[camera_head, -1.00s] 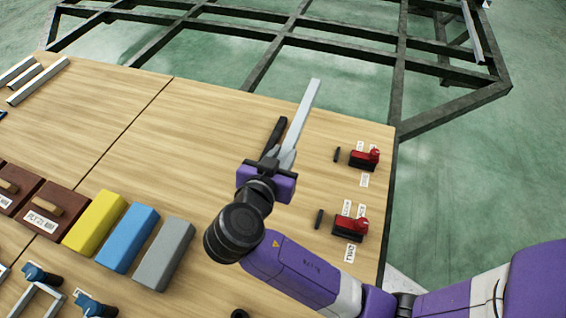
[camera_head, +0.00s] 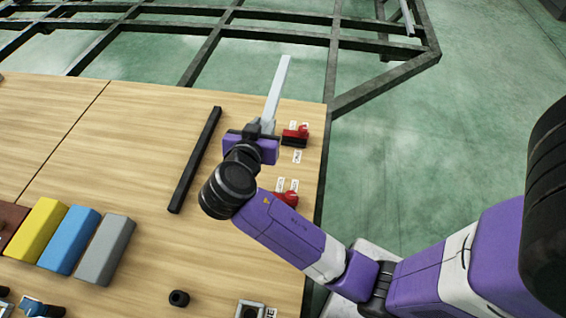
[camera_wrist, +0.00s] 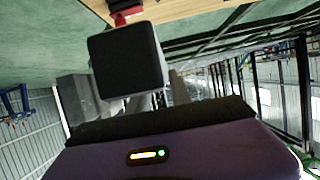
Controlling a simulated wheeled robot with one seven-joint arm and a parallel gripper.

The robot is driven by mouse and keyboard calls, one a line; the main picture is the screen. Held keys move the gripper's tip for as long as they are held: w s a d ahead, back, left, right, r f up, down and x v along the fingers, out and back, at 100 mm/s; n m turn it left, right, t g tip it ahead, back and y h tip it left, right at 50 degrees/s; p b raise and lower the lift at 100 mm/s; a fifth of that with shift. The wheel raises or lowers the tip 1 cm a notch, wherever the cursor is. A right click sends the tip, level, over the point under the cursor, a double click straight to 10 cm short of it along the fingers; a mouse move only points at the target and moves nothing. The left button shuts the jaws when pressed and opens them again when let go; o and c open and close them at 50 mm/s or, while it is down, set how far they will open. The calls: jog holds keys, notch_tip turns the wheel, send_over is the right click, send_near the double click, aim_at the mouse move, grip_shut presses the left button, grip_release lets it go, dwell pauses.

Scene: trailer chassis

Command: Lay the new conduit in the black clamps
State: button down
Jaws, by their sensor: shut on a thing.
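My gripper (camera_head: 262,128) is shut on a light grey, square-section bar (camera_head: 277,88), probably the conduit, and holds it above the right part of the table. The bar points away from me, its far end past the table's back edge in the picture. In the wrist view a dark square-ended block (camera_wrist: 127,62) sits close to the lens; I cannot tell whether it is the bar's end or a finger. A long black bar (camera_head: 195,160) lies on the table left of my gripper. I cannot make out the black clamps in either view.
The dark chassis frame (camera_head: 385,75) stands beyond the wooden table (camera_head: 130,130). Two red-and-black devices (camera_head: 295,136) with labels lie near the table's right edge, the nearer partly behind my arm. Yellow, blue (camera_head: 68,240) and grey blocks lie at left. Green floor is clear at right.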

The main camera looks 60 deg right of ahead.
aim_at(267, 177)
notch_tip(267, 177, down, 20)
jog(key=b, duration=0.7)
jog(key=shift+w+r, duration=0.1)
jog(key=shift+f, duration=0.2)
jog(key=c, duration=1.2)
grip_release()
jog(key=shift+o, duration=0.2)
jog(key=shift+r, duration=0.2)
jog(key=shift+a+r, duration=0.15)
jog(key=shift+a, duration=0.05)
jog(key=p+v, duration=0.3)
jog(key=v, duration=0.8)
jog(key=shift+s+a, duration=0.3)
